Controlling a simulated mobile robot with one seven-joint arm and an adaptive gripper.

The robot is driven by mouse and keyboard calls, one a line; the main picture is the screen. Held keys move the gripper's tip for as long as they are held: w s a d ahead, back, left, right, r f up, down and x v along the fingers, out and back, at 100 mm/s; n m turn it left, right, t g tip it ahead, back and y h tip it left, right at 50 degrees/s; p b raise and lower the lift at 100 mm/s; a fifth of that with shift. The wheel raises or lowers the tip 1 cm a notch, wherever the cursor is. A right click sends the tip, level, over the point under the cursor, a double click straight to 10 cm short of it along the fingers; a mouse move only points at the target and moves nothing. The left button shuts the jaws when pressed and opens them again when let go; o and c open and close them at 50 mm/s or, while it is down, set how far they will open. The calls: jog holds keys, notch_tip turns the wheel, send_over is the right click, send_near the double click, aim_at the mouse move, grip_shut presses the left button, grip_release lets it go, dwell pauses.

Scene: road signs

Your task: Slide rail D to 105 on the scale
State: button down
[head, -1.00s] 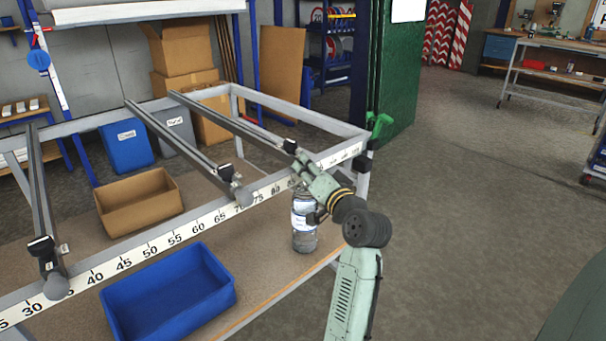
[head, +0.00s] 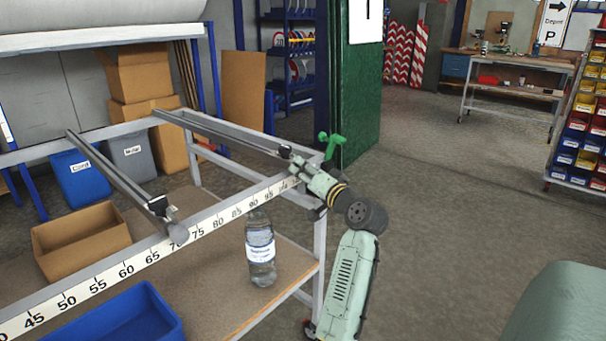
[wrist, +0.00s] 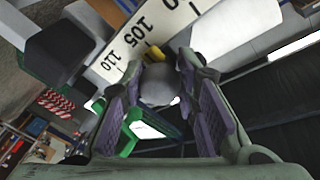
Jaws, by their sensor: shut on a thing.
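My gripper (wrist: 160,95) is shut on the rounded grey knob (wrist: 158,85) at the near end of a grey rail (head: 215,130). The letter on this rail is not legible. In the head view my gripper (head: 297,167) is at the right part of the frame's front bar. The white scale (head: 150,258) runs along that bar. In the wrist view the scale (wrist: 130,45) shows 105 and 110. A small yellow piece (wrist: 157,53) lies beside the scale near 105; its exact reading is unclear. Another rail (head: 115,168) ends at about 70.
A water bottle (head: 260,255) stands on the lower shelf below the bar. A blue bin (head: 125,318) and a cardboard box (head: 80,240) are to its left. The floor to the right is open.

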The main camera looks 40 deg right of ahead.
jog(key=shift+w+a+r, duration=0.1)
jog(key=shift+w+a, duration=0.05)
jog(key=shift+a, duration=0.05)
jog(key=c, duration=1.2)
grip_release()
jog(key=shift+s, duration=0.2)
jog(key=shift+s, duration=0.3)
jog(key=v, duration=1.1)
jog(key=shift+s+a, duration=0.1)
